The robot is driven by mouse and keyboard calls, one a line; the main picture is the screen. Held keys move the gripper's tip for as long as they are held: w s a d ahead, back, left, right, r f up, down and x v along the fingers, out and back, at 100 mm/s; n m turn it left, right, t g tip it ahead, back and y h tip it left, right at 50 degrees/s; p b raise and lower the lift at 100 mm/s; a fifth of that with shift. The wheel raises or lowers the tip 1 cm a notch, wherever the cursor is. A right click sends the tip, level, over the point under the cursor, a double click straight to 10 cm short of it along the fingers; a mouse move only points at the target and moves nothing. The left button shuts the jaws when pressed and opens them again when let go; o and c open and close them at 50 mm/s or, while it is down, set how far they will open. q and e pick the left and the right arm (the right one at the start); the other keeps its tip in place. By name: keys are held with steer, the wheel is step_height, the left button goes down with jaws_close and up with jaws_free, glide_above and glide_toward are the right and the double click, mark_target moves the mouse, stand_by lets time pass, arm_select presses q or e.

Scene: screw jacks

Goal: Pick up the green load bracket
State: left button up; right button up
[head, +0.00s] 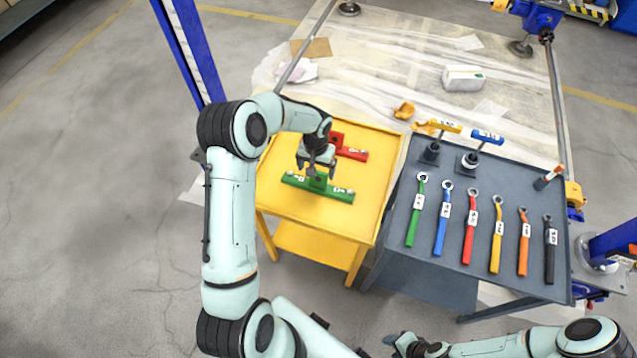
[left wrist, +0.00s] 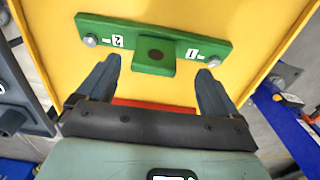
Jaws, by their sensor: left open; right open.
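The green load bracket (head: 337,191) lies on the yellow table (head: 285,222), a flat bar with white labels, a bolt at each end and a block with a dark hole at its middle. It also shows whole in the left wrist view (left wrist: 180,43). My left gripper (head: 318,172) is above the bracket's middle, open and empty. In the left wrist view its fingers (left wrist: 157,80) stand apart, with the bracket's block lying ahead between their lines; I see no contact. My right gripper (head: 396,342) is open at the bottom of the head view, away from the tables.
A red bracket (head: 352,153) lies behind the green one, partly hidden by my left gripper. Blue posts (head: 189,48) and metal rails border the area.

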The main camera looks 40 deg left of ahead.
mark_target(319, 177)
arm_select(q)
steer(key=f, duration=0.5)
steer(key=shift+w+d+f+p, duration=0.1)
steer(key=shift+d+f+p, duration=0.1)
steer(key=shift+d+p, duration=0.1)
steer(key=c, duration=1.3)
steer(key=shift+r, duration=0.1)
